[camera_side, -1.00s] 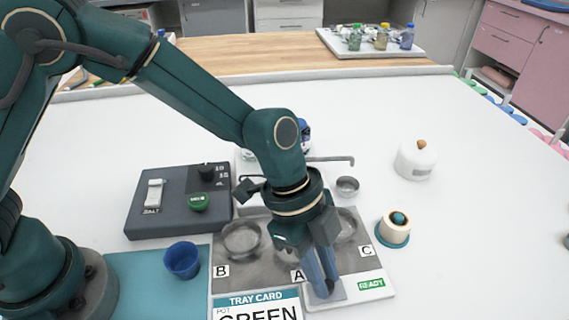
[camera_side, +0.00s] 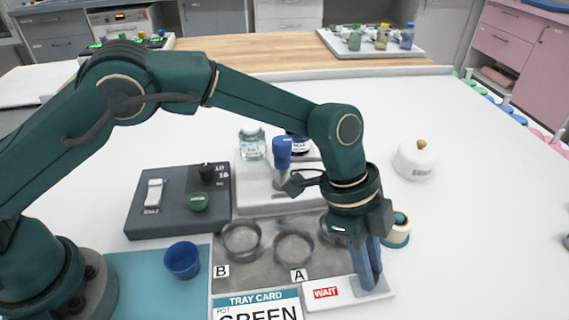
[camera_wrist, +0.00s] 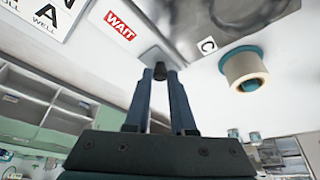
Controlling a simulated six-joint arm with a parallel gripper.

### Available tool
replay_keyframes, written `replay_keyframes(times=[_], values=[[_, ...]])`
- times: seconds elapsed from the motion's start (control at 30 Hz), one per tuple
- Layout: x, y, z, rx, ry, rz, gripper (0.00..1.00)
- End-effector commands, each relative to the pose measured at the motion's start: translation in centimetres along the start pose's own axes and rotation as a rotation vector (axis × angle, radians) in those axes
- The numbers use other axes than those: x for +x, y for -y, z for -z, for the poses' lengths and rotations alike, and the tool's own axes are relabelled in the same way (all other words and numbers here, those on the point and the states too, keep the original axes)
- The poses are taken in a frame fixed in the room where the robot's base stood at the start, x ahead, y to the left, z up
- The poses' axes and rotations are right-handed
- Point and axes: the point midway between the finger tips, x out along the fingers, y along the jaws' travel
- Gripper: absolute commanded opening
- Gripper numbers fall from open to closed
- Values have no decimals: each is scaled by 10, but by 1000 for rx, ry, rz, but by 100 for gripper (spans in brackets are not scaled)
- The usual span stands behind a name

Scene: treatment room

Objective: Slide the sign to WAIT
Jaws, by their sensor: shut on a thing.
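The sliding sign (camera_side: 348,292) is a white strip at the front right of the metal tray. A red WAIT label (camera_side: 325,293) shows at its left part; the label also shows in the wrist view (camera_wrist: 119,25). No green READY label is visible now. My gripper (camera_side: 369,285) points down at the right end of the sign. In the wrist view my gripper (camera_wrist: 160,75) has its fingers close together on a small dark knob (camera_wrist: 160,71) by the sign's end.
The metal tray (camera_side: 265,262) has round wells marked A, B and C. A cream and teal spool (camera_side: 397,232) stands just right of my gripper. A tray card (camera_side: 257,303), a blue cup (camera_side: 182,260) and a dark control box (camera_side: 180,200) are to the left.

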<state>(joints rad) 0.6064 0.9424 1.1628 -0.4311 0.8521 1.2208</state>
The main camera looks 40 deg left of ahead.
Motion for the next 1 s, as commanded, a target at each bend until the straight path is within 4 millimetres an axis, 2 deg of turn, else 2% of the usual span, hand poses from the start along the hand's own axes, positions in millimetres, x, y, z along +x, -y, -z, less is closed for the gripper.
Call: replay_keyframes(times=[0.37, 0.4, 0.47, 0.8, 1.0], values=[[-1, 1, 4, 1, -4, 0, 0], [-1, 1, 4, 1, -4, 0, 30], [-1, 1, 3, 1, -4, 0, 53], [-2, 1, 2, 0, -1, 1, 53], [-26, 2, 3, 0, -4, 4, 53]])
